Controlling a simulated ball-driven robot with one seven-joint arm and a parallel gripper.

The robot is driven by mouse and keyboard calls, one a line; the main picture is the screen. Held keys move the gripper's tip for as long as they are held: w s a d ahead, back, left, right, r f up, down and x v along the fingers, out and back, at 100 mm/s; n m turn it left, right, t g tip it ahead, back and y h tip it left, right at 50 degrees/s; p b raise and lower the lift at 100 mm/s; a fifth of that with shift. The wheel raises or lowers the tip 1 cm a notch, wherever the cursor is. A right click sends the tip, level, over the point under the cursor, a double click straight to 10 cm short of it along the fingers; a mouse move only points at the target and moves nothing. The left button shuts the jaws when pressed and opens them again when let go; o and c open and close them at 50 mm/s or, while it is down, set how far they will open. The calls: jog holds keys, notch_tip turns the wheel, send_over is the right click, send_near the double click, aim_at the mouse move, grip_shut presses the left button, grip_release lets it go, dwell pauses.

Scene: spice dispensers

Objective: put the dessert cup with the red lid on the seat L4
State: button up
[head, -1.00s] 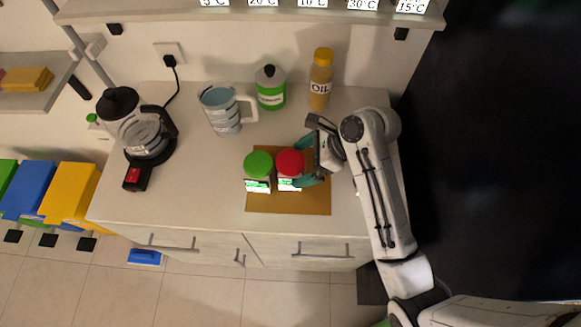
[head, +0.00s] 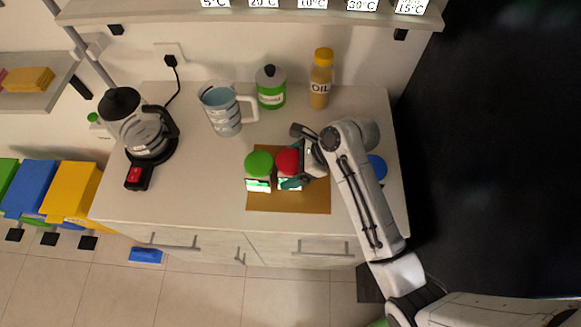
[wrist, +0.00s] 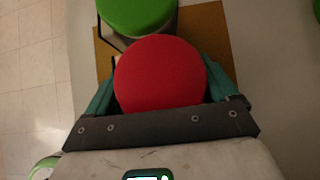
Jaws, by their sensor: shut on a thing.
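The dessert cup with the red lid (head: 287,161) stands on a brown board (head: 290,204) on the counter, just right of a green-lidded cup (head: 258,163). My gripper (head: 293,174) reaches in from the right and is shut on the red-lidded cup. In the wrist view, the red lid (wrist: 160,72) sits between the two teal fingers, and the green lid (wrist: 138,14) is just beyond it. The cup's body is mostly hidden by its lid and my gripper. I cannot make out a seat marked L4.
A coffee maker (head: 137,130) stands at the left of the counter. A measuring jug (head: 222,112), a green container (head: 271,90) and an oil bottle (head: 320,80) stand behind the board. A blue round thing (head: 377,167) is partly hidden by my arm. A shelf with temperature labels (head: 250,14) hangs above.

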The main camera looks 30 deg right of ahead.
aim_at(292, 160)
jog(key=c, duration=0.4)
jog(key=shift+o, duration=0.2)
jog(key=shift+r, duration=0.5)
notch_tip(292, 160, up, 2)
jog(key=shift+r+b, duration=0.1)
jog(key=shift+b, duration=0.3)
jog(key=s+a+r, duration=0.3)
jog(key=s+r, duration=0.7)
jog(key=s, duration=0.3)
jog(key=shift+s+a+p, duration=0.15)
jog(key=shift+s+p, duration=0.15)
jog(key=shift+p, duration=0.1)
